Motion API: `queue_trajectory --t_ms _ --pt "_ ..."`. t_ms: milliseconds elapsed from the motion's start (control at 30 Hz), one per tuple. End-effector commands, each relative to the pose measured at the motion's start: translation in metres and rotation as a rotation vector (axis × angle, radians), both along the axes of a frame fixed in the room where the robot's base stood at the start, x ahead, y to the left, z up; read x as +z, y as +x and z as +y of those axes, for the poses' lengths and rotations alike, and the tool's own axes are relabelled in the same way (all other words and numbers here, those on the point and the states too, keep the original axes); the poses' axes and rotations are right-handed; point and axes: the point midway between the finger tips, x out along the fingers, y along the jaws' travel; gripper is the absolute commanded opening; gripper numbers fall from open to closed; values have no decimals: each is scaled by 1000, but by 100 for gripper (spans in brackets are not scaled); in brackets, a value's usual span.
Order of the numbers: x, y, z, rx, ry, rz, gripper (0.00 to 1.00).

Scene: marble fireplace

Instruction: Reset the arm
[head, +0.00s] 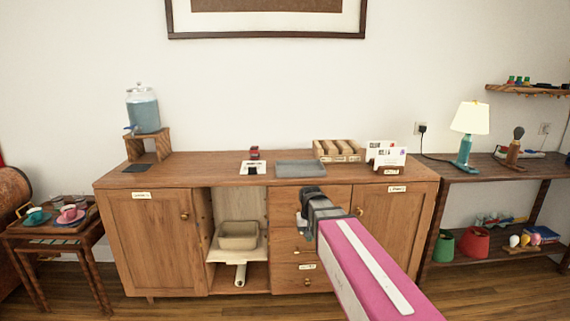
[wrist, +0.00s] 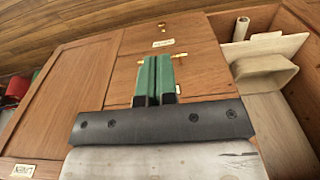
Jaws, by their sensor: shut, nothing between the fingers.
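My gripper (wrist: 153,78) is shut, its two green fingers pressed together with nothing between them. In the head view my gripper (head: 306,232) is at the end of my pink arm, in front of the sideboard's drawers. In the wrist view the drawer fronts (wrist: 190,60) with brass knobs lie beyond the fingers. I cannot tell the exact gap between fingertips and drawers.
The wooden sideboard (head: 150,240) has an open middle compartment with a beige bin (head: 238,236). On top are a grey tray (head: 300,168), a wooden sorter (head: 338,150) and a water dispenser (head: 143,110).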

Motion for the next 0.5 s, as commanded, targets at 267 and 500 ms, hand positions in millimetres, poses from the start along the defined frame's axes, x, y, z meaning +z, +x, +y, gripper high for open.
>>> queue_trajectory --t_ms 267,500 --pt "-74 -77 -67 -17 3 23 0" --pt "-106 -115 -94 -24 7 31 0"
